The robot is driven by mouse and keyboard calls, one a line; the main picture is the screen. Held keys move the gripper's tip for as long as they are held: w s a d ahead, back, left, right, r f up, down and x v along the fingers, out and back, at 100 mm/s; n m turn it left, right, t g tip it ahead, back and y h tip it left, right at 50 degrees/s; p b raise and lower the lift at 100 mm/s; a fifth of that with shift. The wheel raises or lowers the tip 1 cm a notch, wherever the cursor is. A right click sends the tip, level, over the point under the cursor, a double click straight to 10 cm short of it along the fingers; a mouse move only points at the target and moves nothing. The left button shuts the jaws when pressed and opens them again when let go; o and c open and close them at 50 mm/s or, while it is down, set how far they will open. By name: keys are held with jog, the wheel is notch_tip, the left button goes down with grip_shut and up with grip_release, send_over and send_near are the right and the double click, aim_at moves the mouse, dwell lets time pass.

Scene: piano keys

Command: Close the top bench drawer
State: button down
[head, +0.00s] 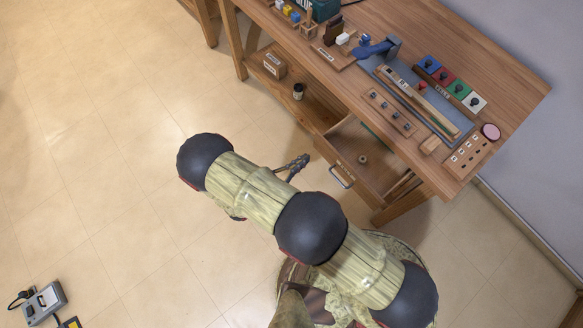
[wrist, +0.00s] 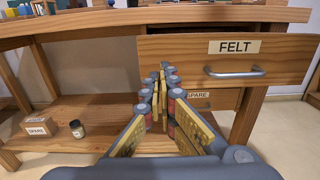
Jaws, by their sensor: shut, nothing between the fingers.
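The top bench drawer (head: 352,158) is pulled out from under the bench top in the head view, with its inside and a few small things showing. In the wrist view its wooden front (wrist: 185,52) bears a FELT label (wrist: 234,47) and a grey bar handle (wrist: 234,73). The handle also shows in the head view (head: 341,177). My gripper (wrist: 163,68) is shut and empty, pointing at the lower left part of the drawer front, left of the handle. In the head view my gripper (head: 302,160) is just left of the drawer; contact cannot be told.
A second drawer (wrist: 222,100) with a SPARE label sits below. The lower shelf (wrist: 100,112) holds a box (wrist: 38,127) and a jar (wrist: 77,129). The bench top (head: 495,75) carries many small parts and tools. Open floor (head: 110,130) lies left of the bench.

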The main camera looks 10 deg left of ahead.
aim_at(321, 147)
jog(key=shift+b+x, duration=0.5)
jog(key=shift+x, duration=2.05)
jog(key=shift+w+d, duration=0.1)
jog(key=shift+d, duration=0.05)
jog(key=shift+w+d, duration=0.25)
jog(key=x, duration=1.9)
jog(key=shift+w+d+r, duration=0.1)
jog(key=shift+w+d, duration=0.05)
jog(key=shift+w, duration=0.1)
